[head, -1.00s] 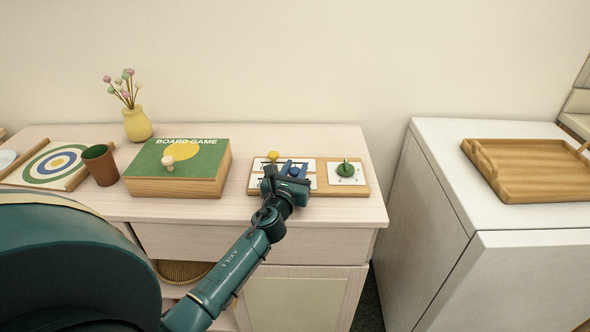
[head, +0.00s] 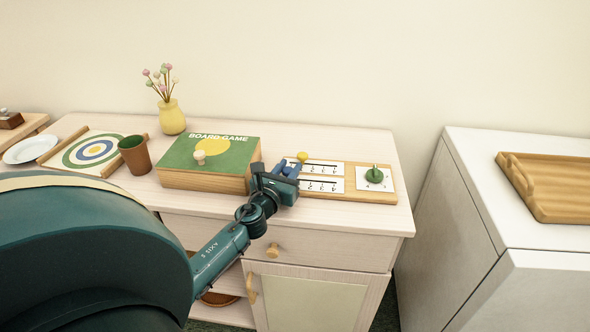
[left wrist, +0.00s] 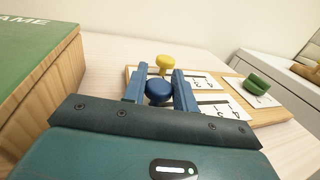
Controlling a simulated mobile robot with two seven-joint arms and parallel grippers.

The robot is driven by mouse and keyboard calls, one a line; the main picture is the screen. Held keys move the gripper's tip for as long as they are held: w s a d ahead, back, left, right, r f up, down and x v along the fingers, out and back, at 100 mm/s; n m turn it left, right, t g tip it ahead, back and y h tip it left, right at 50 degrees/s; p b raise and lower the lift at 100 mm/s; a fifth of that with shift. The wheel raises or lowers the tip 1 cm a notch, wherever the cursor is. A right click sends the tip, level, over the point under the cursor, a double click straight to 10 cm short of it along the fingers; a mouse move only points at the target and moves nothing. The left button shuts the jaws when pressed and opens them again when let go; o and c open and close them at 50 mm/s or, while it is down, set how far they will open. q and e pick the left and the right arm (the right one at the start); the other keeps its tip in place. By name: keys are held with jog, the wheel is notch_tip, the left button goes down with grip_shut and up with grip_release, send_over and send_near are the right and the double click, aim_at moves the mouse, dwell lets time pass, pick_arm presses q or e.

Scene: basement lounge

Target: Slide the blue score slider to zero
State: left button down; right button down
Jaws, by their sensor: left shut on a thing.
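The score board (head: 348,194) is a wooden board with two white, marked scales on the low cabinet. My left gripper (head: 286,169) is at the board's left end, its blue fingers shut on the round blue slider knob (left wrist: 159,92). The knob sits between the fingertips in the left wrist view and is hard to make out in the head view. A yellow knob (head: 303,156) stands just behind it on the far scale; it also shows in the left wrist view (left wrist: 165,63). The scale figures are too small to read. My right gripper is not in view.
The green board game box (head: 210,182) stands close to the left of my gripper. A green knob (head: 375,174) is at the board's right end. A brown cup (head: 135,155), a yellow vase (head: 172,117) and a target board (head: 92,151) are further left.

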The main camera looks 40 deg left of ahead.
pick_arm(q)
jog(key=shift+s+a+f, duration=0.1)
jog(key=shift+a, duration=0.1)
jog(key=c, duration=1.1)
grip_release()
jog(key=shift+s, duration=0.15)
jog(key=b+v, duration=0.1)
jog(key=v, duration=1)
jog(key=shift+s+d, duration=0.2)
jog(key=shift+s, duration=0.15)
jog(key=shift+s+d, duration=0.2)
jog(key=shift+s, duration=0.35)
